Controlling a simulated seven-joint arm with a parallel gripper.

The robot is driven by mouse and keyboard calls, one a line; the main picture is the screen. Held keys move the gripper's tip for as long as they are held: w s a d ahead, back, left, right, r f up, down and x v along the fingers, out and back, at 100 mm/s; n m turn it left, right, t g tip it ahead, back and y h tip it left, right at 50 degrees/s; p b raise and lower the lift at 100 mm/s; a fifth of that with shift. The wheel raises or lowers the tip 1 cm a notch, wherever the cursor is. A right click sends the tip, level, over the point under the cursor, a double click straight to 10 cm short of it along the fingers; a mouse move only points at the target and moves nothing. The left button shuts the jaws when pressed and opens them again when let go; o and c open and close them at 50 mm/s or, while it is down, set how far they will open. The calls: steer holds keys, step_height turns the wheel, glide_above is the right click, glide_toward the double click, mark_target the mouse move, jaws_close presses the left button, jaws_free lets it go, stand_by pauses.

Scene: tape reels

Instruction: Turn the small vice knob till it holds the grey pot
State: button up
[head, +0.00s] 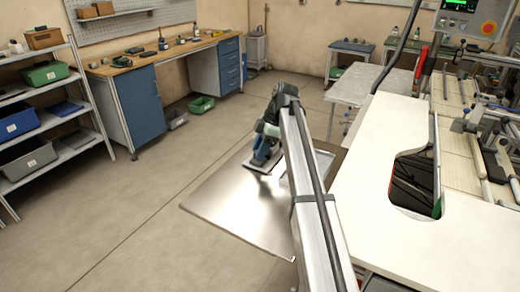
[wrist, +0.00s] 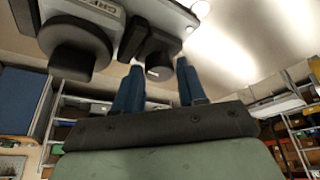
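In the wrist view my gripper (wrist: 160,66) shows two dark blue fingers standing apart. A small dark round knob (wrist: 160,68) lies between and just beyond the fingertips. I cannot tell whether either finger touches it. The knob is on a dark block beside a pale grey body with lettering (wrist: 100,6), which looks like the vice. A larger dark grey round part (wrist: 75,45), possibly the grey pot, is to the left. In the head view my gripper (head: 263,158) is low over the metal table, and my arm hides much around it. The knob and pot cannot be made out there.
The metal table top (head: 225,205) is bare at its front left. A pale-rimmed tray (head: 325,163) is right of my arm. A white worktop with a cut-out (head: 375,150) stands further right. Shelving with bins (head: 40,125) and a wooden bench (head: 165,62) are far left.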

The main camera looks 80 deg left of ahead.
steer(key=c, duration=0.7)
steer(key=shift+o, duration=0.2)
steer(key=m, duration=0.2)
steer(key=m+y, duration=0.1)
steer(key=shift+d+m+y, duration=0.2)
steer(key=shift+m+y, duration=0.1)
steer(key=shift+m, duration=0.1)
steer(key=m, duration=0.2)
steer(key=m+t+y, duration=0.1)
steer(key=m, duration=0.1)
steer(key=shift+s+d+m, duration=0.1)
steer(key=shift+s+m, duration=0.05)
steer(key=shift+m, duration=0.15)
steer(key=m+t, duration=0.1)
steer(key=m, duration=0.2)
steer(key=m+t+y, duration=0.1)
steer(key=m, duration=0.2)
steer(key=shift+s+t+y, duration=0.15)
steer(key=shift+t+y, duration=0.15)
steer(key=m+t, duration=0.1)
steer(key=m, duration=0.2)
steer(key=m+t, duration=0.1)
steer(key=m, duration=0.2)
steer(key=shift+s, duration=0.1)
